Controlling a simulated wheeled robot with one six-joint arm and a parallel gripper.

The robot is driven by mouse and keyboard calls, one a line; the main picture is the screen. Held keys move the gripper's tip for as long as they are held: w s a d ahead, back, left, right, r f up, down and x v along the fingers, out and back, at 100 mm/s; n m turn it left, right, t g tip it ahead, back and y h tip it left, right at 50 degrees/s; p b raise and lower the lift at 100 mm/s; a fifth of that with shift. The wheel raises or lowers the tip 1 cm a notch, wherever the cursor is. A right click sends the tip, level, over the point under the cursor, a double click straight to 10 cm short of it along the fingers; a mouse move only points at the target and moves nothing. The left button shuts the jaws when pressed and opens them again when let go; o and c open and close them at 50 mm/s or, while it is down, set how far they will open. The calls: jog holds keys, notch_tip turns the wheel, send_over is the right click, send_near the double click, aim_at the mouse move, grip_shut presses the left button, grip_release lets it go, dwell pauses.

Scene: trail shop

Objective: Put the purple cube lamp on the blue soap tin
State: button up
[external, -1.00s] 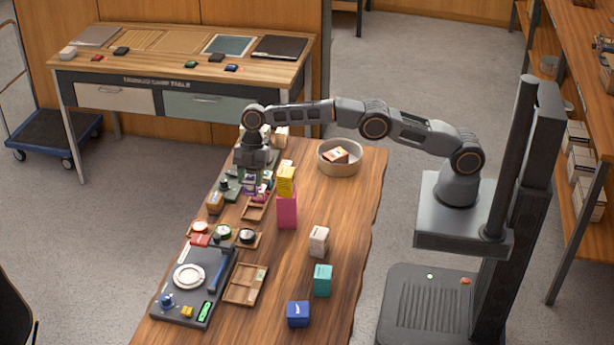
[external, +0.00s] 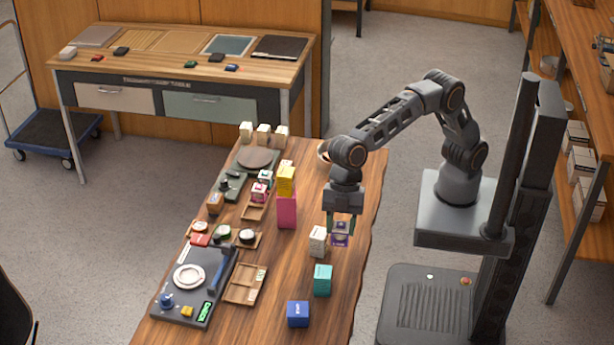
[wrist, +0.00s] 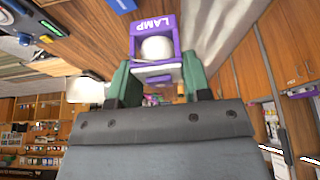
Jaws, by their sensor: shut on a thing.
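The purple cube lamp (external: 341,240), an open purple frame with a pale globe inside, is held in my gripper (external: 342,222). In the wrist view the lamp (wrist: 166,28) shows the word LAMP, between the green fingers of my gripper (wrist: 157,75). My gripper points down and is shut on the lamp, near the right edge of the wooden table. The blue soap tin (external: 298,314) is a small blue box with white print at the front of the table. It stands apart from the lamp, nearer the camera and to the left. Its top is bare.
A cream box (external: 318,241) stands just left of the lamp, and a teal box (external: 322,281) stands between it and the blue tin. A yellow box on a pink box (external: 287,212) forms a tall stack. A wooden tray (external: 245,285) lies left of the tin.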

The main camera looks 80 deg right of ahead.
aim_at(341, 234)
jog(key=f+m, duration=0.1)
jog(key=d+f+m+t, duration=0.1)
jog(key=s+f+m, duration=0.1)
jog(key=shift+d+f, duration=0.2)
jog(key=shift+f, duration=0.05)
jog(key=shift+w+f+m+t, duration=0.1)
jog(key=shift+w+m+t, duration=0.15)
jog(key=shift+m, duration=0.25)
jog(key=shift+w+a+m+h, duration=0.2)
jog(key=shift+a+m+h, duration=0.1)
jog(key=shift+m, duration=0.1)
jog(key=w+a+f+p, duration=0.1)
jog(key=w+a+f, duration=0.1)
jog(key=a, duration=0.1)
jog(key=w+a+f+p, duration=0.2)
jog(key=w+a+f, duration=0.1)
jog(key=w+a+f+p, duration=0.1)
jog(key=w+a+f, duration=0.1)
jog(key=a+f, duration=0.1)
jog(key=shift+w+a+f, duration=0.2)
jog(key=shift+w+a, duration=0.15)
jog(key=shift+a, duration=0.1)
jog(key=shift+w+a+f+p, duration=0.35)
jog(key=shift+a+f+p, duration=0.1)
jog(key=shift+f, duration=0.3)
jog(key=shift+f+t, duration=0.25)
jog(key=shift+f, duration=1.2)
